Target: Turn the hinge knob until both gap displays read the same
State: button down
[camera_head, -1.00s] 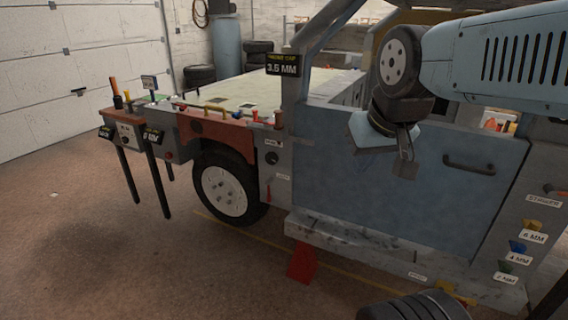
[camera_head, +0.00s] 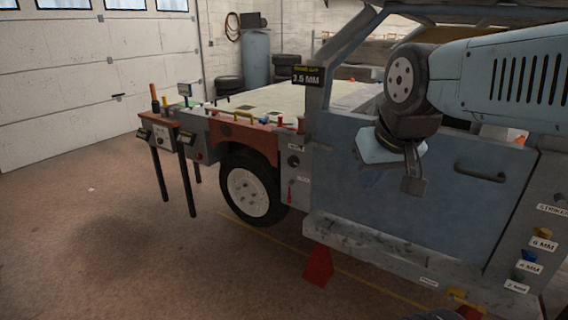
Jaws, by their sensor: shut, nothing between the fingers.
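One gap display (camera_head: 308,76) is a dark panel with yellow text on the pillar at the front of the blue door (camera_head: 400,210); it reads 3.5 MM. My gripper (camera_head: 414,182) points down in front of the door, shut and empty, apart from the pillar.
A wheel (camera_head: 251,192) and a red wedge (camera_head: 318,265) stand low by the vehicle. Yellow, blue and green pieces with mm labels sit on the right pillar (camera_head: 530,225). The floor (camera_head: 90,250) at front left is clear.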

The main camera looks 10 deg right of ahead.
aim_at(293, 161)
jog(key=i, duration=0.85)
jog(key=u, duration=0.55)
jog(key=k, duration=1.2)
jog(key=z, duration=0.7)
jog(key=i, duration=0.65)
jog(key=z, duration=0.1)
